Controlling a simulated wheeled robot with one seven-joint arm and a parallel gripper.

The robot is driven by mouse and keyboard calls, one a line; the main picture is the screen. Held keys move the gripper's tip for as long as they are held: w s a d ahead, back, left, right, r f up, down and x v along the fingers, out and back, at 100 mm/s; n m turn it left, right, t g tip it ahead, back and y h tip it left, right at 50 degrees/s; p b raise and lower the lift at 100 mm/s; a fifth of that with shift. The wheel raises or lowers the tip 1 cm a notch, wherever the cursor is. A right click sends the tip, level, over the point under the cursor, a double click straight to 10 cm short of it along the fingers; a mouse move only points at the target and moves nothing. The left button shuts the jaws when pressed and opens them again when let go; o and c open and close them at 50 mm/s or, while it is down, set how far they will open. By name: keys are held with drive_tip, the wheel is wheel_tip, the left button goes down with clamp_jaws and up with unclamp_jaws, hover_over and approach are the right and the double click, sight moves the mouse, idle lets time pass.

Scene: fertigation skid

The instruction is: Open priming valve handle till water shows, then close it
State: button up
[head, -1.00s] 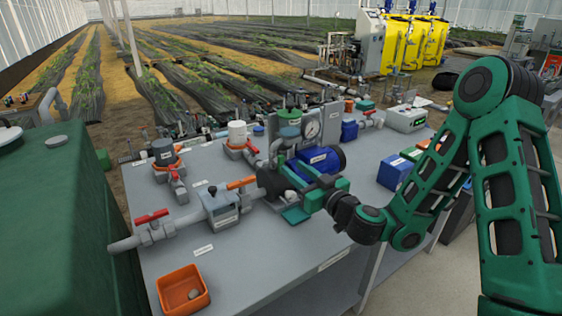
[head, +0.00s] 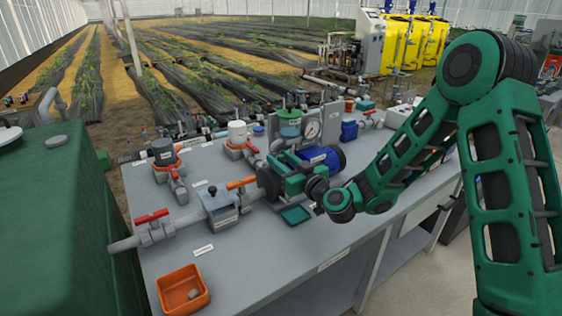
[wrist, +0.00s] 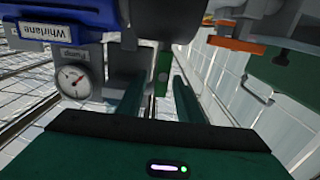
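My gripper (head: 282,172) is over the pump's front side in the head view, and its body hides part of the pump. In the wrist view its two green fingers (wrist: 158,103) are apart, with a narrow green part (wrist: 162,68) beyond the gap. I cannot tell whether they touch it. The pump has a blue motor (head: 325,157), whose blue housing shows in the wrist view (wrist: 60,20). An orange valve handle (head: 241,183) lies left of my gripper. I cannot read which handle is the priming valve. No water shows.
A pressure gauge (head: 312,130) stands behind the pump and is close in the wrist view (wrist: 72,80). Red handles (head: 151,216) sit on the left piping. An orange bin (head: 183,291) is at the front left.

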drive_tip(key=shift+c, duration=0.4)
clamp_jaws()
drive_tip(key=shift+w+d+m, duration=0.1)
drive_tip(key=shift+m, duration=0.2)
drive_tip(key=shift+d+f+m, duration=0.1)
drive_tip(key=shift+d+m, duration=0.05)
drive_tip(key=shift+m, duration=0.85)
drive_tip(key=m, duration=0.4)
drive_tip(key=shift+w+d+f, duration=0.2)
drive_tip(key=shift+w+d, duration=0.05)
drive_tip(key=shift+d, duration=0.05)
drive_tip(key=m, duration=0.4)
drive_tip(key=f+m, duration=0.1)
drive_tip(key=m, duration=0.1)
drive_tip(key=shift+w+d+m, duration=0.2)
drive_tip(key=shift+d+m, duration=0.05)
drive_tip(key=shift+m, duration=0.15)
drive_tip(key=m, duration=0.4)
drive_tip(key=shift+f+m, duration=0.3)
